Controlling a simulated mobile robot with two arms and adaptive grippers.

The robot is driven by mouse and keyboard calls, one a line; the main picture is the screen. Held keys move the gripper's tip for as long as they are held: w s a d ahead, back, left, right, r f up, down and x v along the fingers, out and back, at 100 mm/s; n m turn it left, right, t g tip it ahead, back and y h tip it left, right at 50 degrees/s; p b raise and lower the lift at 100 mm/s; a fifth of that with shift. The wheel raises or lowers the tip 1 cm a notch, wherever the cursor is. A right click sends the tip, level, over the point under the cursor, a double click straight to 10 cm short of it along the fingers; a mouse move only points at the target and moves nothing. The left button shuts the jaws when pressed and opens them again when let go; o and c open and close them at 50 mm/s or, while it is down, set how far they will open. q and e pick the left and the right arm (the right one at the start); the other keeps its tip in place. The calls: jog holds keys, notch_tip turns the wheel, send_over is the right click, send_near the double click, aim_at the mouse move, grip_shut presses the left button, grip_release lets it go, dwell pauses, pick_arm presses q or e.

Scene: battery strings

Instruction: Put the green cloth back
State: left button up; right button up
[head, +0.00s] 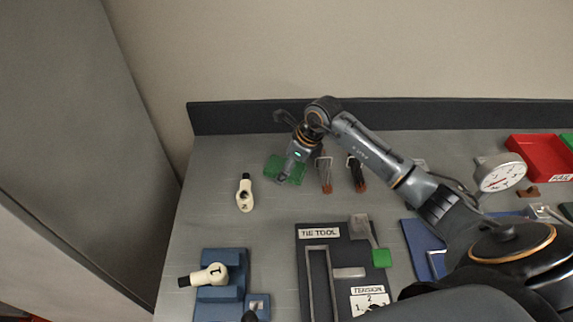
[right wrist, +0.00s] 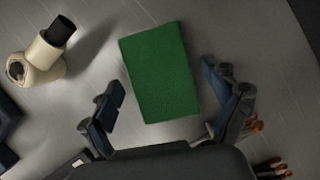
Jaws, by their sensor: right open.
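The green cloth (head: 272,165) lies flat on the grey bench, toward the back left. In the right wrist view the cloth (right wrist: 158,65) is a plain green rectangle, slightly turned. My right gripper (head: 286,177) points down over it and covers part of it in the head view. In the right wrist view the open right gripper (right wrist: 162,82) has one finger on each side of the cloth, with bare bench visible between the left finger and the cloth. Whether the fingers touch the bench is unclear. My left gripper is not in view.
A cream battery-like piece (head: 245,194) lies left of the cloth. In front are a blue fixture (head: 233,265) and a dark tie-tool board (head: 302,275). A red tray (head: 529,154) and dial gauge (head: 500,174) are at right.

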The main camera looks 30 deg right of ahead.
jog(key=shift+r, duration=0.2)
jog(key=shift+d+r, duration=0.15)
jog(key=shift+r, duration=0.1)
jog(key=b+v, duration=0.2)
jog(key=v, duration=0.9)
jog(key=shift+s+r, duration=0.15)
jog(key=shift+s, duration=0.05)
